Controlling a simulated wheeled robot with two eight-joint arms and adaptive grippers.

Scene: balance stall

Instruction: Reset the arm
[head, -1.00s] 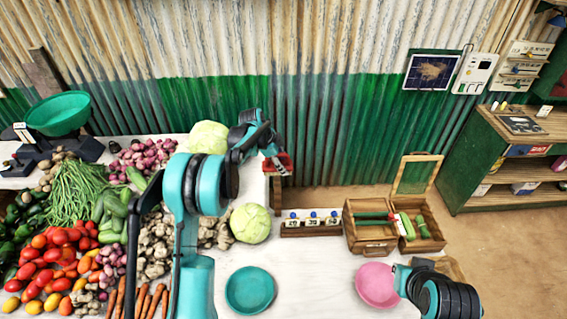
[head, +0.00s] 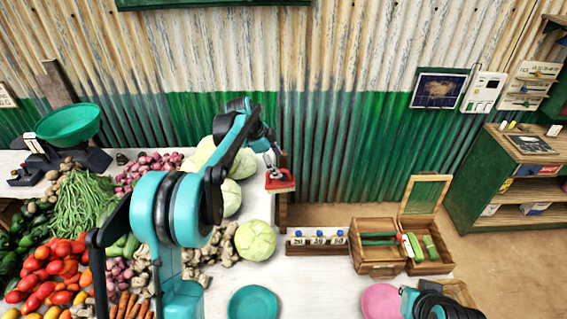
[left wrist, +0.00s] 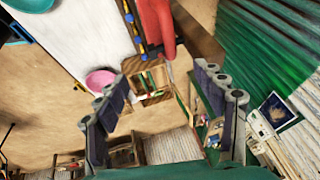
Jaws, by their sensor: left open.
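My left arm reaches from the bottom left of the head view over the produce. Its gripper (head: 272,170) is by a small red-topped stand (head: 281,184) at the table's back edge. In the left wrist view the two fingers of this gripper (left wrist: 165,100) are spread wide with nothing between them, and a blurred red surface (left wrist: 157,22) is close by. My right arm (head: 440,306) shows only as a dark and teal piece at the bottom right. Its gripper is not visible.
A cabbage (head: 256,240), teal bowl (head: 252,303) and pink bowl (head: 381,301) are on the white table. A row of blue-topped items (head: 318,240) and an open wooden box (head: 378,262) stand to the right. Corrugated wall (head: 330,150) rises behind.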

